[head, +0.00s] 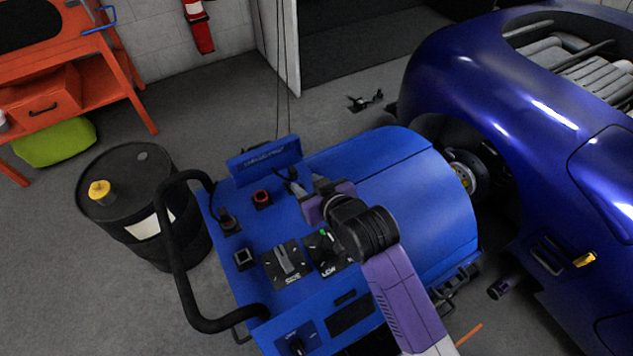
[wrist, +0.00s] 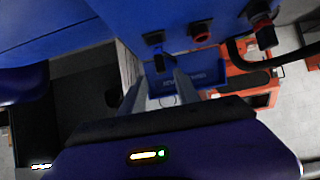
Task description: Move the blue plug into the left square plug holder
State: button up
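A black plug (head: 293,184) with a cable stands at the back of the blue machine's top, beside my gripper (head: 312,188). It also shows in the wrist view (wrist: 157,58), near and between the tips of my gripper (wrist: 158,84). The fingers are apart, and I see no grip on the plug. A second dark plug with red on it (head: 229,223) stands in a holder at the left, also in the wrist view (wrist: 264,34). An empty-looking black square holder (head: 245,258) is nearer the front left. No blue marking is clear on either plug.
A red-rimmed socket (head: 262,198) lies between the two plugs. The blue machine (head: 415,190) has dial plates (head: 287,262) in front and a black handlebar (head: 178,260) at its left. A black drum (head: 130,195) stands left; a blue car (head: 470,90) stands right.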

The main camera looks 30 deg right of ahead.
aim_at(295, 175)
jog(key=b+x, duration=0.4)
jog(key=shift+w+f, duration=0.2)
jog(key=shift+f, duration=0.2)
jog(key=shift+b+x, duration=0.8)
jog(key=shift+x, duration=1.25)
jog(key=shift+w+r, duration=0.15)
jog(key=shift+c, duration=0.5)
grip_shut()
jog(key=shift+r+p, duration=2.1)
jog(key=shift+r, duration=0.05)
